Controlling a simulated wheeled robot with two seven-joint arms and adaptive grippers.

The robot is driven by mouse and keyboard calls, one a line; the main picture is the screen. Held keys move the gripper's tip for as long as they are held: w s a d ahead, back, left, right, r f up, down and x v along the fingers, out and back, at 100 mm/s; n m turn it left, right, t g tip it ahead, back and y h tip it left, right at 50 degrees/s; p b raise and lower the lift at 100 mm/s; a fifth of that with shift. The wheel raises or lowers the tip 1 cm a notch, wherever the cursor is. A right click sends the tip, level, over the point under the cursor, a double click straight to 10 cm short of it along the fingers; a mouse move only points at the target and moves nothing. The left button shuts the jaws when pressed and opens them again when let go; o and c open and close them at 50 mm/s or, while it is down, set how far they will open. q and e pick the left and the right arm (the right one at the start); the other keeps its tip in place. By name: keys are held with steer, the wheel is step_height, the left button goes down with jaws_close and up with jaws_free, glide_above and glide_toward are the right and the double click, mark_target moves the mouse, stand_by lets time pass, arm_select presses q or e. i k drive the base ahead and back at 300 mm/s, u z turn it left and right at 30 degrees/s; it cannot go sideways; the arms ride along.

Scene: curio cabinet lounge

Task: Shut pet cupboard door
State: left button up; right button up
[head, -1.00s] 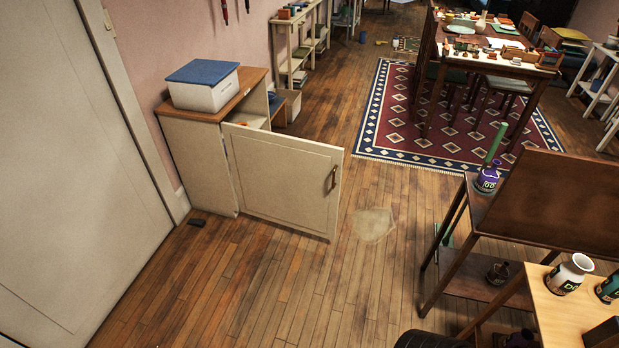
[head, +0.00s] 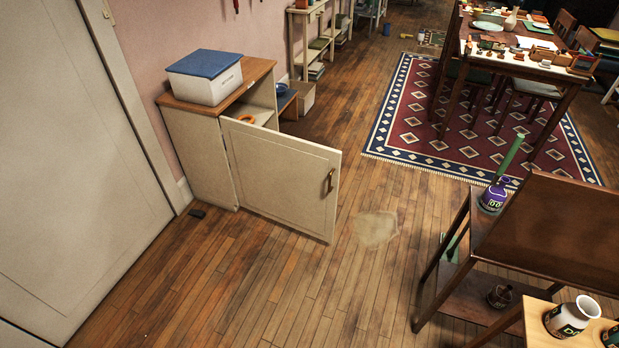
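The pet cupboard (head: 200,150) is a low cream cabinet with a wooden top, standing against the pink wall left of centre. Its cream door (head: 278,182) hangs wide open, swung out to the right over the floor. A bronze handle (head: 329,183) sits near the door's free edge. An orange ring-shaped item (head: 247,119) shows inside the cupboard; the rest of the inside is hidden behind the door. Neither of my grippers is in view.
A white box with a blue lid (head: 205,77) stands on the cupboard. Wooden floor (head: 235,285) is clear in front of the door, with a pale patch (head: 376,228) to its right. A dark wooden shelf (head: 470,295) stands at right. A patterned rug (head: 400,125) lies behind.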

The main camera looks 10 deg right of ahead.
mark_target(291, 181)
steer(key=u, duration=0.05)
steer(key=k, duration=0.45)
steer(key=z, duration=0.45)
steer(key=i, duration=0.75)
steer(key=u, duration=0.45)
steer(key=i, duration=0.7)
steer(key=u, duration=0.55)
